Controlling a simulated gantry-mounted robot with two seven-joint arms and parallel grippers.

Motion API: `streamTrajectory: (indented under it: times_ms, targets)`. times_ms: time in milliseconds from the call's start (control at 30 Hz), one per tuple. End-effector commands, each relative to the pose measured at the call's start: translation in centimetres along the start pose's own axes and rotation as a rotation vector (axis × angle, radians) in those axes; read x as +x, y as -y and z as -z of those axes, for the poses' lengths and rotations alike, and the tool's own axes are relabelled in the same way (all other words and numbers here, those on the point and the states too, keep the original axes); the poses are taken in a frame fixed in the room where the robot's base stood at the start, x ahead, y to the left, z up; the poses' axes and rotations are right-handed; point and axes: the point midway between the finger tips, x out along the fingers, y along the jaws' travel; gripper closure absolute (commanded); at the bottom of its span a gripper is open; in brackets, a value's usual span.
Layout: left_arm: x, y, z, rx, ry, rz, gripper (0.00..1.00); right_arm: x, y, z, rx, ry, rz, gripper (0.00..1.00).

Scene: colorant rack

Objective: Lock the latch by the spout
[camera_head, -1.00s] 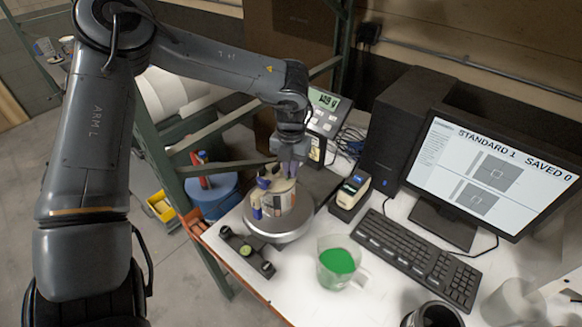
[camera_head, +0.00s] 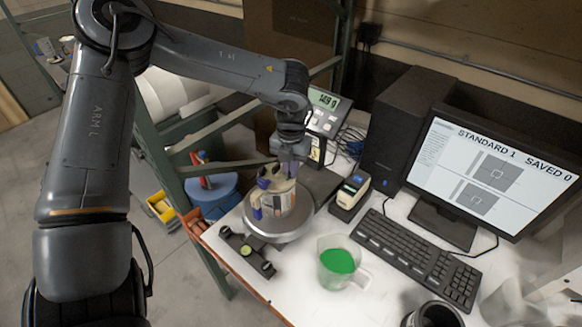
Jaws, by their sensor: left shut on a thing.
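A pale can (camera_head: 274,205) with a beige lid and purple-blue fittings stands upright on the round metal pan of a scale (camera_head: 298,228). A purple-blue piece (camera_head: 257,213) sticks out at its left side; I cannot tell for sure which fitting is the spout and which the latch. My left gripper (camera_head: 286,172) comes down from above onto the top of the can. It is shut on a small part at the lid, which its fingers mostly hide. My right gripper is not in view.
A clear jug with green contents (camera_head: 338,262) stands in front of the scale. A small label device (camera_head: 350,192), a keyboard (camera_head: 420,262) and a monitor (camera_head: 490,172) are to the right. A black bar with a green level (camera_head: 246,250) lies at the left table edge. A green post stands close left.

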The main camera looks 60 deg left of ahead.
Motion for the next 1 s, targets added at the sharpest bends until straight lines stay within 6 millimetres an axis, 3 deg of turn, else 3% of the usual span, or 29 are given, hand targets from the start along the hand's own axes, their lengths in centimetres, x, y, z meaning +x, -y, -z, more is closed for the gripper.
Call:
streamTrajectory:
  times_ms: [667, 700, 833, 1000]
  targets:
    - [0.04, -0.04, 0.01, -0.001, -0.001, -0.001, 1.0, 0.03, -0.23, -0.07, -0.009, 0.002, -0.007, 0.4]
    - [0.04, -0.04, 0.01, 0.0, -0.001, -0.001, 0.87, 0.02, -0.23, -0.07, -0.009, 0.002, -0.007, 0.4]
    - [0.03, -0.03, 0.01, 0.0, -0.001, 0.0, 0.67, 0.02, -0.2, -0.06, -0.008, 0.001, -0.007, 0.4]
    - [0.02, -0.01, 0.01, 0.0, 0.0, 0.0, 0.65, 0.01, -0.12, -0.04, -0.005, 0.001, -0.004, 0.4]
